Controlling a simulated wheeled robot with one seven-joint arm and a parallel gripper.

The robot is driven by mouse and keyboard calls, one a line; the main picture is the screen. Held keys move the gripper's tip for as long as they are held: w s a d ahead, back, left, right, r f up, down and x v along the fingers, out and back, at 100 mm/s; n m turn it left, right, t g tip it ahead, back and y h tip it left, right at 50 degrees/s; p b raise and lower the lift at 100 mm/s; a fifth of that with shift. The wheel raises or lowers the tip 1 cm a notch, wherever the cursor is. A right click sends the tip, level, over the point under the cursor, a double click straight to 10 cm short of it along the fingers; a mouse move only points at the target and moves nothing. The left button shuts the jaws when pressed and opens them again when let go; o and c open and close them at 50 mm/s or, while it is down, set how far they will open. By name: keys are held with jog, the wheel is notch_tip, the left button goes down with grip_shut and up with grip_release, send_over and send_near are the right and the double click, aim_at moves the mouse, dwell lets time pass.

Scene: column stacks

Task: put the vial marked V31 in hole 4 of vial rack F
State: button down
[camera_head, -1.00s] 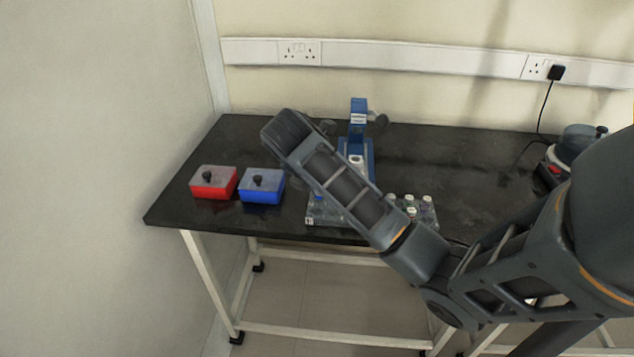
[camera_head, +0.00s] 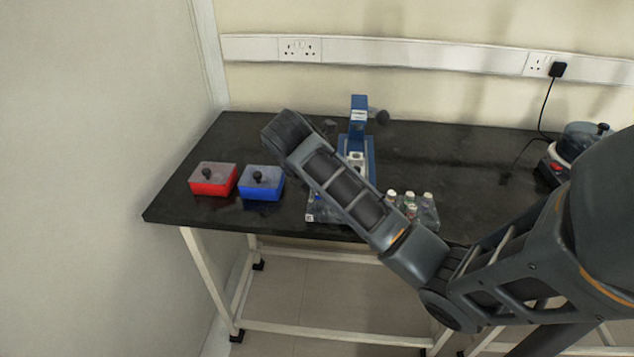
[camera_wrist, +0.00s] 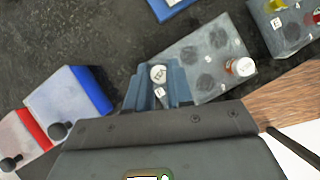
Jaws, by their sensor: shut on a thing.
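My gripper (camera_wrist: 154,88) is shut on a vial with a white cap (camera_wrist: 158,73), seen from above between the two blue-grey fingers. The mark on the cap is too small to read. The vial is over the near left end of a grey rack (camera_wrist: 196,42) with several dark holes. I cannot tell whether its lower end is inside a hole. Another vial (camera_wrist: 242,67) with a white cap and an orange-red band stands at the rack's right side. In the head view my arm hides the gripper and most of this rack (camera_head: 316,215). The rack's letter is not readable.
A second rack (camera_wrist: 290,42) with several vials stands to the right; it also shows in the head view (camera_head: 430,219). A red box (camera_head: 213,181) and a blue box (camera_head: 261,185) are at the left. A blue stand (camera_head: 358,110) is behind. A device (camera_head: 552,171) is far right.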

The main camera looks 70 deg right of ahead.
jog(key=shift+f, duration=0.35)
jog(key=c, duration=0.9)
grip_release()
jog(key=shift+o, duration=0.3)
jog(key=shift+o, duration=1.2)
jog(key=shift+r, duration=0.15)
jog(key=shift+r+p, duration=2.6)
jog(key=shift+r, duration=0.25)
